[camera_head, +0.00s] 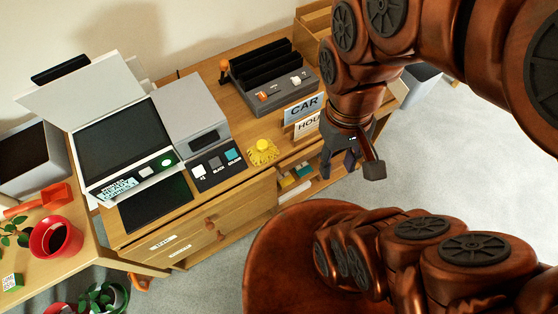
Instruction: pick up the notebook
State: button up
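I cannot pick out a notebook with certainty. A flat black rectangle (156,205) lies at the front left of the wooden cabinet top, below the scanner; I cannot tell what it is. Small coloured items (296,178) sit in an open shelf under the cabinet top, too small to make out. My gripper (339,168) hangs in front of the cabinet's right part, close to the card signs. Its dark fingers point down and stand apart, with nothing seen between them. My arm hides part of the cabinet's right end.
A scanner with raised lid (125,143), a printer (190,120), a yellow object (263,151), a black-slotted grey device (277,95) and card signs (304,109) crowd the cabinet top. A red pot (55,237) stands on the left table. Grey floor (440,150) is clear at right.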

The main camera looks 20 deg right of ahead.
aim_at(285, 179)
jog(key=z, duration=1.2)
jog(key=k, duration=1.3)
jog(key=u, duration=1.65)
jog(key=i, duration=0.45)
jog(key=u, duration=0.05)
